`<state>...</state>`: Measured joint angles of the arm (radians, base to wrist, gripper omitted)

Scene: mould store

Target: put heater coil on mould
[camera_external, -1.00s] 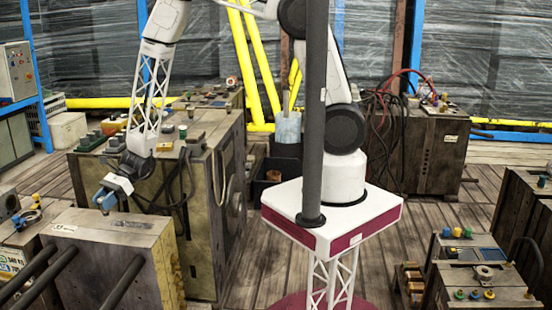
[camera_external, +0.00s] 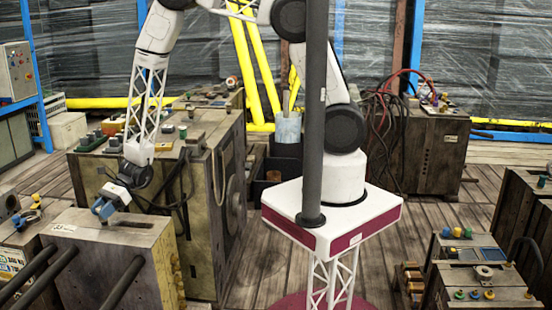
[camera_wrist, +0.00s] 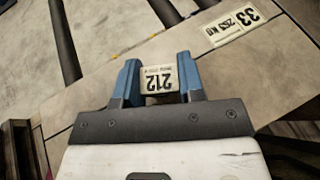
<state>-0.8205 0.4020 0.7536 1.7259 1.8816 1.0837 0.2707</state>
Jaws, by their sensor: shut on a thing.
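My gripper (camera_external: 103,209) has blue fingers and is low over the top of a large worn block-shaped mould (camera_external: 125,237) at the front left. In the wrist view, my gripper (camera_wrist: 160,80) is shut on a small pale piece marked 212 (camera_wrist: 159,80). I cannot tell from its visible face whether this piece is the heater coil. The mould's pale top (camera_wrist: 110,55) lies beneath it, with a label (camera_wrist: 236,24) reading 33. I cannot tell whether the held piece touches the mould.
Dark bars (camera_external: 122,284) stick out from the mould's front. A taller machine block (camera_external: 205,200) with hoses stands behind it. A smaller unit (camera_external: 22,237) with a ring and coloured knobs is at the left. A dark post (camera_external: 316,110) stands before my arm.

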